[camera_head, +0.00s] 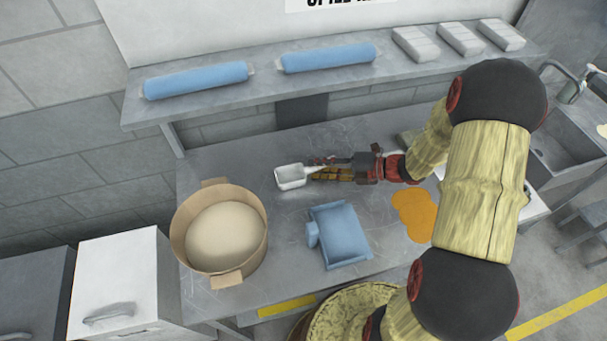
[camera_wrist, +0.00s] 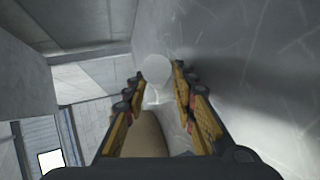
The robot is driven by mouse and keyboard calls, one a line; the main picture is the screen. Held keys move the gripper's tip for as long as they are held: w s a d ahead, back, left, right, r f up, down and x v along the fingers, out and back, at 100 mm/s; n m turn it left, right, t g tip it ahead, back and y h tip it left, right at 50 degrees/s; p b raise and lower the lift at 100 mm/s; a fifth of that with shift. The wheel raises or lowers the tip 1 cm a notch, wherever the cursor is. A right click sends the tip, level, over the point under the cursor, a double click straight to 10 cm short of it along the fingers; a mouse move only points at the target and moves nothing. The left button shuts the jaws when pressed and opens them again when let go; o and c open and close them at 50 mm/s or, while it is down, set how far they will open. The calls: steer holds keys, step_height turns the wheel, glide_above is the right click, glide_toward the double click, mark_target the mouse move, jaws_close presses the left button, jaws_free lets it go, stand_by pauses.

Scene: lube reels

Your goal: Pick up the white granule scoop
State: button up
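The white granule scoop (camera_head: 291,178) lies on the grey metal table with its square bowl to the left and its short handle to the right. My gripper (camera_head: 318,168) points left at it, with one finger on either side of the handle. In the wrist view my gripper (camera_wrist: 158,88) has its two fingers clearly apart. A pale rounded part of the scoop (camera_wrist: 152,72) shows just beyond the fingertips. I cannot tell whether either finger touches the handle.
A round tub (camera_head: 262,225) with beige contents stands to the left. A shelf (camera_head: 260,85) with blue rolls (camera_head: 196,80) and white packs (camera_head: 416,44) runs behind.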

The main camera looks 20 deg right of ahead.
steer(key=shift+w+a, duration=0.1)
steer(key=shift+a, duration=0.1)
steer(key=shift+c, duration=1)
jaws_close()
